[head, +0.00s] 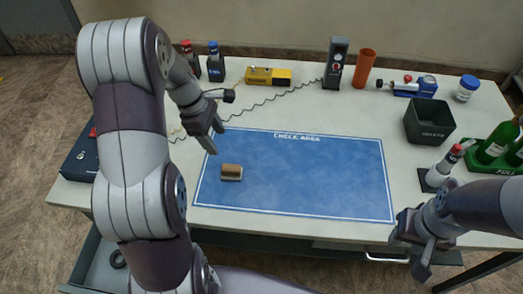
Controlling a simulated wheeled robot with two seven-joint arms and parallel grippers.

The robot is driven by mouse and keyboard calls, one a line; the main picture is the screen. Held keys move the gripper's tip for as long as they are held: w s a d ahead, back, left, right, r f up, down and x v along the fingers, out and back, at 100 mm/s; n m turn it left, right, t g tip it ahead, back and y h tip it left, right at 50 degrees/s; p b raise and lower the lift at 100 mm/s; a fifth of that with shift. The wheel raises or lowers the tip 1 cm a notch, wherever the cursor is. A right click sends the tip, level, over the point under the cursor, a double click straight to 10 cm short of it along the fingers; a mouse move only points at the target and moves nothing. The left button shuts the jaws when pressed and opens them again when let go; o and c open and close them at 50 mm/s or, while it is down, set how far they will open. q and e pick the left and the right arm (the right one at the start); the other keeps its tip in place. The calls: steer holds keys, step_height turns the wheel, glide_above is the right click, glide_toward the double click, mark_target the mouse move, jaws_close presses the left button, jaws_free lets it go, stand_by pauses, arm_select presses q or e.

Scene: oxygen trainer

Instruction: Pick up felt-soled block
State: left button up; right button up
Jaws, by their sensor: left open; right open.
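The felt-soled block (231,171) is a small brown block with a pale grey layer at its base. It lies on the left part of the blue mat (310,180) marked "CHECK AREA". My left gripper (214,145) is open and empty, above and slightly left of the block, near the mat's upper left corner, apart from the block. My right gripper (412,262) is open and empty, at the table's front edge on the right, far from the block.
A black waste bin (430,122), a green crate (492,160) with bottles and a grey-white bottle (443,168) stand at the right. A yellow device (268,76), a dark upright meter (335,62) and an orange cup (364,68) line the back. The mat's middle is clear.

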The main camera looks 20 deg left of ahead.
arm_select(q)
steer(key=n, duration=0.1)
glide_above(230, 167)
steer(key=a, duration=0.1)
steer(key=f, duration=0.6)
steer(key=shift+s+a+f, duration=0.1)
steer(key=shift+s+f, duration=0.2)
steer(key=shift+s, duration=0.05)
steer(key=x, duration=0.4)
steer(key=shift+f+b, duration=0.3)
steer(key=shift+f, duration=0.15)
steer(key=shift+w+f, duration=0.2)
steer(key=shift+f, duration=0.05)
steer(key=shift+s+r, duration=0.1)
steer(key=shift+s, duration=0.05)
steer(key=c, duration=0.8)
arm_select(e)
steer(key=shift+s+a+f, duration=0.1)
steer(key=shift+s+a, duration=0.05)
steer(key=shift+s, duration=0.55)
